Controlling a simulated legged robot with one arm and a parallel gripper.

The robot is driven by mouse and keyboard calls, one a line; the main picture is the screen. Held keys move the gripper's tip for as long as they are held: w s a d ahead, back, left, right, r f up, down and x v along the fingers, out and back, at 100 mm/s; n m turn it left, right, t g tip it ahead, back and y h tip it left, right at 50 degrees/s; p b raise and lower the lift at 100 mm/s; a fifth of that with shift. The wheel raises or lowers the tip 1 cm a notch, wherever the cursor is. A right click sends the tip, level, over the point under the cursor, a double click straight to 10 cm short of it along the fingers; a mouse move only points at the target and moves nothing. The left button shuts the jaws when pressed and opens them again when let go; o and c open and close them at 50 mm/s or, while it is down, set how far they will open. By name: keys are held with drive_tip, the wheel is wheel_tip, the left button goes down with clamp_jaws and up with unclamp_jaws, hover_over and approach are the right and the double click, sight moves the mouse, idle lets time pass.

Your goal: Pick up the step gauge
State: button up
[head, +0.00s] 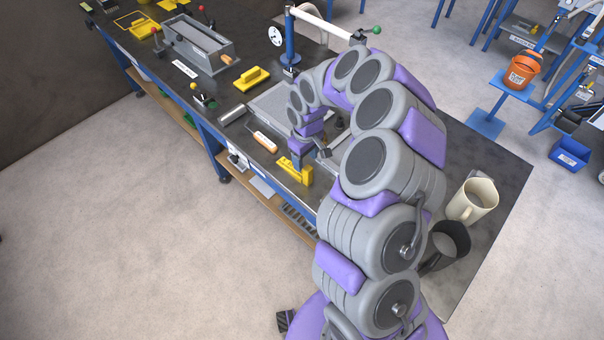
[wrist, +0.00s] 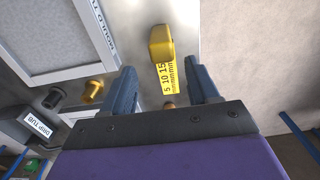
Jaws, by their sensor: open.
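The step gauge is a yellow piece with a printed scale reading 5, 10, 15. In the wrist view the step gauge (wrist: 167,76) lies between and beyond the two blue fingers of my gripper (wrist: 163,82), which is open. The fingers stand on either side of it with gaps showing, nearer the right finger. In the head view a yellow piece (head: 295,172), apparently the same gauge, sits at the bench's front edge. My gripper (head: 299,160) is right over it there. Whether the fingers touch it is hidden.
An orange-handled tool (head: 265,142) and a grey cylinder (head: 232,115) lie left of the gauge on the dark bench. A cream jug (head: 474,200) stands at the bench's right end.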

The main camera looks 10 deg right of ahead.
sight(305, 168)
drive_tip(key=f, duration=0.2)
drive_tip(key=f+b, duration=0.1)
drive_tip(key=f, duration=0.2)
drive_tip(key=shift+s+a, duration=0.15)
drive_tip(key=shift+s, duration=0.05)
drive_tip(key=shift+c, duration=0.2)
drive_tip(key=c, duration=1)
drive_tip(key=shift+r, duration=0.15)
